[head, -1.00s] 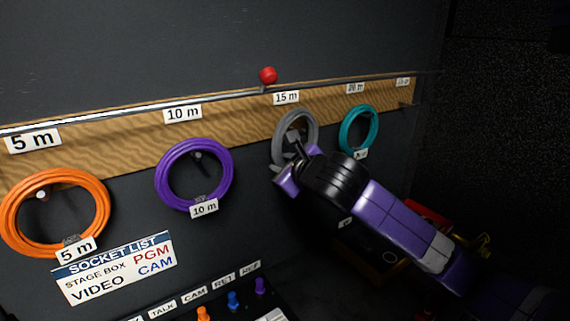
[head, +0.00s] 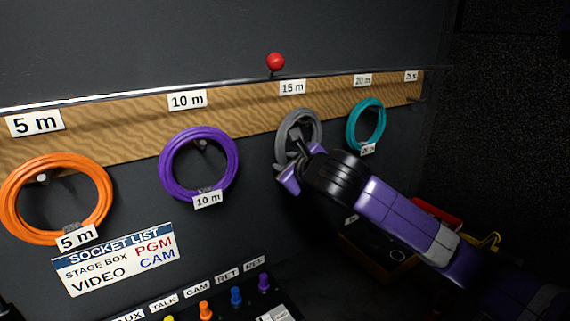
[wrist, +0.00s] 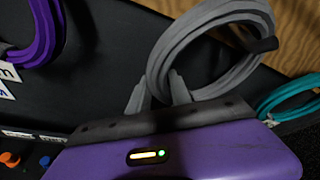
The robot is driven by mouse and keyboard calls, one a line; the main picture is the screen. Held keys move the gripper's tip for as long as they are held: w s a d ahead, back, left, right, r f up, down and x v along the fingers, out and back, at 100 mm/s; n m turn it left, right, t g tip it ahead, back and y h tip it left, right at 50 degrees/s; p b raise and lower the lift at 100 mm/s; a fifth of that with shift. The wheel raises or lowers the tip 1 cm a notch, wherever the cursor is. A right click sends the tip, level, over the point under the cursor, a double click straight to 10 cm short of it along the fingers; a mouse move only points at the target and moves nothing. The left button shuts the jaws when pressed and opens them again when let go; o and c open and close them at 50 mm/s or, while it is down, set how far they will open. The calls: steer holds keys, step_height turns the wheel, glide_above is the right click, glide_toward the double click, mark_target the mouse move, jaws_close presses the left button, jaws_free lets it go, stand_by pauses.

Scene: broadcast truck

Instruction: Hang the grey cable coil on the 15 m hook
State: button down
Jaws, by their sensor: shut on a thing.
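The grey cable coil (head: 283,122) is upright in front of the wooden board, below the 15 m label (head: 292,88). My gripper (head: 297,160) is shut on the coil's lower part.
An orange coil (head: 17,193) hangs at 5 m, a purple coil (head: 168,160) at 10 m and a teal coil (head: 354,121) at 20 m, right of my gripper. The 25 m place looks bare. A red ball (head: 276,62) is above the rail. Coloured plugs stand below.

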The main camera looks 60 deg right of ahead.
stand_by(0.3)
steer(key=c, duration=1.1)
jaws_free()
steer(key=b+v, duration=0.1)
steer(key=v, duration=0.7)
steer(key=shift+b, duration=0.3)
